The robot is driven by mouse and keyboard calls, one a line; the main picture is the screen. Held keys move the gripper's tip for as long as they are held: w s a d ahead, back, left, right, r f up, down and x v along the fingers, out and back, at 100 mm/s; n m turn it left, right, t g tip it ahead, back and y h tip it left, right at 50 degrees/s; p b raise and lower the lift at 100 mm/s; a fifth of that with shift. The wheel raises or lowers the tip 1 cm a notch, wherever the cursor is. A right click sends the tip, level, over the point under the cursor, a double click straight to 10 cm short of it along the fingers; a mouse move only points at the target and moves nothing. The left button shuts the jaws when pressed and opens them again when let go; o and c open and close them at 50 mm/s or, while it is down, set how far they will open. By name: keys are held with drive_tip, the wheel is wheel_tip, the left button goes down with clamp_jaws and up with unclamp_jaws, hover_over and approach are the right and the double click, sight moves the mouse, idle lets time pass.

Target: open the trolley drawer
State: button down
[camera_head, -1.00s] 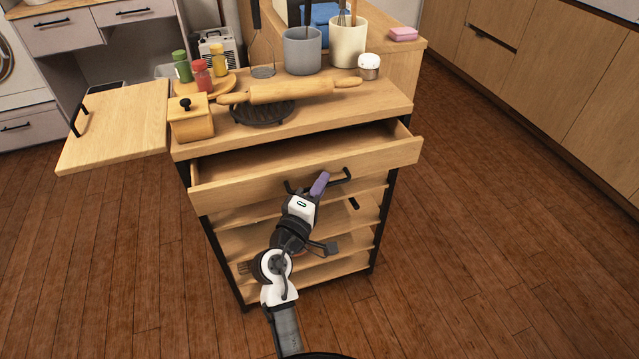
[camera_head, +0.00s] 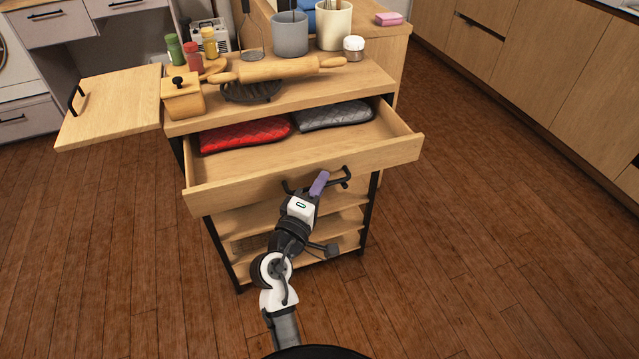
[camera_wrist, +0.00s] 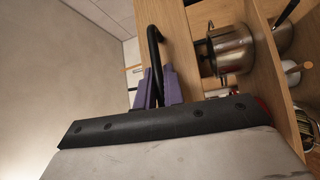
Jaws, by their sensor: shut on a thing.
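The trolley (camera_head: 375,79) stands in front of me. Its top drawer (camera_head: 245,188) is pulled well out and its inside shows. A red quilted pad (camera_head: 245,135) and a grey quilted pad (camera_head: 333,115) lie at the back of the drawer. The black bar handle (camera_head: 343,176) is on the drawer front. My gripper (camera_head: 319,183) is at the handle, with its purple fingers shut on it. In the wrist view the handle (camera_wrist: 154,45) rises between the purple fingers (camera_wrist: 158,90).
A rolling pin (camera_head: 280,70), a wooden box (camera_head: 182,97), spice jars and utensil pots (camera_head: 290,33) stand on the trolley top. A side leaf (camera_head: 110,105) sticks out left. A steel pot (camera_wrist: 230,50) shows in the wrist view. Floor to the right is clear.

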drive_tip(key=c, duration=1.5)
unclamp_jaws()
